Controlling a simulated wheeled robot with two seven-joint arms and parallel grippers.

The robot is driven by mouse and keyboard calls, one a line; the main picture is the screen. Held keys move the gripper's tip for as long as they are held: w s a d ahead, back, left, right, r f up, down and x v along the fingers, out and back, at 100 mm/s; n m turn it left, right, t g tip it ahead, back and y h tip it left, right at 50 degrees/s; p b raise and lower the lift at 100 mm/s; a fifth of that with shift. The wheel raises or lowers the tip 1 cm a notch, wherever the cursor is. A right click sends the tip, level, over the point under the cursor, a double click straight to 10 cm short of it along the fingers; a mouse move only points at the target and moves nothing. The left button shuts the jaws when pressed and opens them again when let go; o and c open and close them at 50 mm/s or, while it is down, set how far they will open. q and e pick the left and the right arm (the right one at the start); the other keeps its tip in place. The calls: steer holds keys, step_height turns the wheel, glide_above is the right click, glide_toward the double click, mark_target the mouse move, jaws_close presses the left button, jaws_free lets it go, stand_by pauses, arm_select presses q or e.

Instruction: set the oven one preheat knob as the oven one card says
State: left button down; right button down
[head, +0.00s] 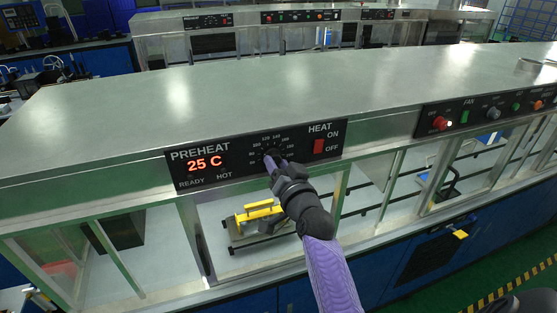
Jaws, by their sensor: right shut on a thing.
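The preheat panel (235,174) is a black plate on the front edge of the steel oven top. Its red display (205,163) reads 25 C, with READY and HOT lamps below it. The preheat knob (272,155) is in the middle of the panel, under a ring of small numbers too small to read surely. My right gripper (274,163) is shut on the knob and hides most of it, so its pointer cannot be told. A red HEAT switch (319,146), marked ON and OFF, is to the right. The oven one card is not seen. My left gripper is not in view.
A second panel (490,112) with a FAN label, a red button and other controls is on the right. A yellow-handled fixture (259,212) stands inside the bay below the panel. The steel top (270,90) is mostly clear. More equipment stands behind.

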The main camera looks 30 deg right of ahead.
steer(key=m+p, duration=0.1)
steer(key=m, duration=0.4)
steer(key=shift+m+p, duration=0.3)
steer(key=shift+m, duration=0.1)
steer(key=shift+m+h+p, duration=0.4)
steer(key=shift+m+p, duration=0.05)
steer(key=shift+m, duration=1.85)
steer(key=shift+c, duration=1.4)
jaws_free()
steer(key=shift+w, duration=0.1)
steer(key=p+v, duration=0.1)
steer(key=v, duration=0.9)
steer(key=shift+p, duration=0.35)
